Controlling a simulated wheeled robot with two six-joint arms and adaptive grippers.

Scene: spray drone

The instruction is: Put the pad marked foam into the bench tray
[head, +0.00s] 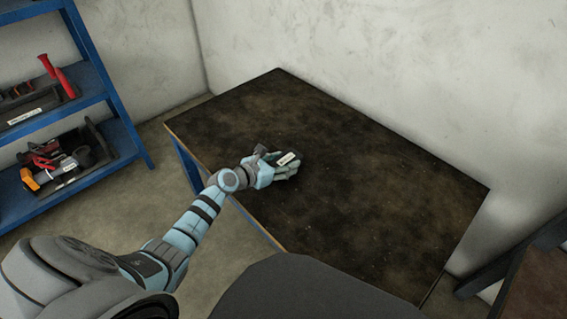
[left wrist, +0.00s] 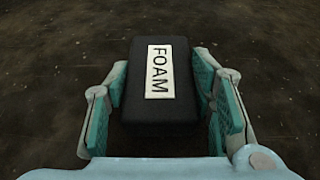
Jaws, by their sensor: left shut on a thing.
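The foam pad (left wrist: 158,106) is a black block with a white label reading FOAM. In the left wrist view it sits between the two teal finger pads of my left gripper (left wrist: 160,112), which is shut on it. In the head view my left gripper (head: 287,167) is over the left part of the dark bench, and the pad (head: 289,158) shows as a small dark block with a white label. I cannot tell whether the pad touches the bench top. No tray shows on the bench. My right gripper is not in view.
The dark bench top (head: 367,200) is otherwise bare. A blue shelf (head: 118,143) at the left holds bins with tools, among them a red-handled tool (head: 60,78). Another dark piece of furniture (head: 540,265) stands at the lower right. Walls stand behind the bench.

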